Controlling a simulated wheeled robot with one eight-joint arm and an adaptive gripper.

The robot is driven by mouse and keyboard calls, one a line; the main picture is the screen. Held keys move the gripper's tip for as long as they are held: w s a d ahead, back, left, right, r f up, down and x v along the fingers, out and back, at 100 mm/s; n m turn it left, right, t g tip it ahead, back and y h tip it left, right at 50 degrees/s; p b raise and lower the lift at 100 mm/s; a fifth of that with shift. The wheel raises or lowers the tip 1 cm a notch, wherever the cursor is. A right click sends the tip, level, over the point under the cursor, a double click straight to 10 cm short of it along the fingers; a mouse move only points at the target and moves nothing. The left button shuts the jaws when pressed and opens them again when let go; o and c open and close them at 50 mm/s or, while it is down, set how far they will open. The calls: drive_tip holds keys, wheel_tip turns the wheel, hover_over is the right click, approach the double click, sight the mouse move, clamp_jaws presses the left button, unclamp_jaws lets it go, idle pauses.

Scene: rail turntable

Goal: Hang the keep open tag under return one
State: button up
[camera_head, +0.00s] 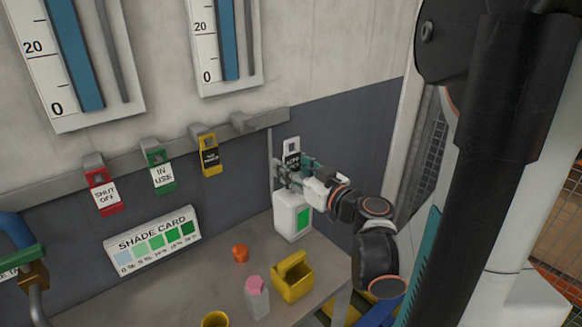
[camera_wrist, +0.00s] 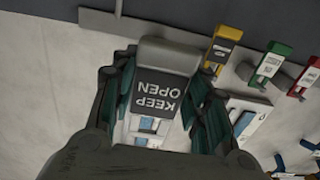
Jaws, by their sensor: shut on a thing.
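The keep open tag (camera_wrist: 157,88), grey-white with a black label reading KEEP OPEN, is between the fingers of my gripper (camera_wrist: 160,105). In the head view the tag (camera_head: 291,146) is upright by the wall, just below and right of the rail's right end. My gripper (camera_head: 293,175) is shut on its lower part, above a white bottle. The rail (camera_head: 262,121) shows in the wrist view (camera_wrist: 100,20), with the tag's top close to it; I cannot tell whether they touch. No return one label is readable.
Red SHUT OFF (camera_head: 103,193), green IN USE (camera_head: 159,171) and yellow (camera_head: 209,156) tags hang left on the rail. Two gauges (camera_head: 222,45) are above. Below are a shade card (camera_head: 153,240), white bottle (camera_head: 291,218), yellow container (camera_head: 291,280), pink-capped bottle (camera_head: 256,300) and orange cap (camera_head: 240,252).

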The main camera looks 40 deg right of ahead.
drive_tip(key=shift+r, duration=0.3)
drive_tip(key=s, duration=0.7)
drive_tip(key=shift+d+r+p, duration=0.15)
drive_tip(key=shift+r+p, duration=0.05)
drive_tip(key=shift+p, duration=0.15)
idle(0.7)
